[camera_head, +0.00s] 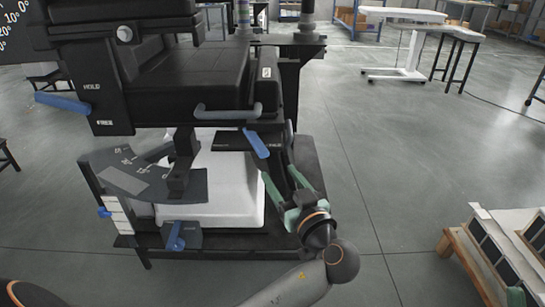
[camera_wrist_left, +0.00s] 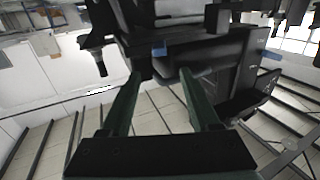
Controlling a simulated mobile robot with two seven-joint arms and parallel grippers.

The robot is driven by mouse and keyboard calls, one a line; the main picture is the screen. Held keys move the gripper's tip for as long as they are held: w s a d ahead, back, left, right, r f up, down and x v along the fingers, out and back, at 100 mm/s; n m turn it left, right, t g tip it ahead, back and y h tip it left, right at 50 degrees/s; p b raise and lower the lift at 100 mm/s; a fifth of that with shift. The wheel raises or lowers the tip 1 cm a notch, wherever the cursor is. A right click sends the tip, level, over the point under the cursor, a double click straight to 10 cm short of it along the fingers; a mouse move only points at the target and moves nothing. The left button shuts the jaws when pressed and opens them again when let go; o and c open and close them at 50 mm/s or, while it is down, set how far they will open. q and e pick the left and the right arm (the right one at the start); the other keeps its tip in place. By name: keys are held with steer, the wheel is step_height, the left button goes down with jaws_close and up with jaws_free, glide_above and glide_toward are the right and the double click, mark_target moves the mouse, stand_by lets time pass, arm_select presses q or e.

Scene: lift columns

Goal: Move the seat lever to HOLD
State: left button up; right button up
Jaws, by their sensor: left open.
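A black seat (camera_head: 190,78) stands on a column in the head view. A blue lever (camera_head: 62,102) sticks out left of a black plate (camera_head: 97,100) marked HOLD above and FREE below; it sits between the two words. A second blue lever (camera_head: 256,143) slants down under the seat's right front edge. I cannot tell for certain which is the seat lever. My left gripper (camera_head: 281,178) has green fingers, open and empty, just below the second blue lever and apart from it. In the left wrist view its fingers (camera_wrist_left: 161,72) stand apart, with a blue patch (camera_wrist_left: 159,49) beyond them. My right gripper is out of view.
A curved scale plate (camera_head: 125,178) and a blue knob (camera_head: 176,240) sit low on the stand. A grey bar handle (camera_head: 228,112) lies along the seat front. A wooden rack (camera_head: 478,262) stands at lower right. The floor between is clear.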

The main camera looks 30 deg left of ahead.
mark_target(265, 154)
arm_select(q)
steer(key=b+x, duration=0.1)
steer(key=x, duration=1)
steer(key=shift+w+a, duration=0.2)
jaws_close()
steer(key=shift+f, duration=0.1)
stand_by(0.9)
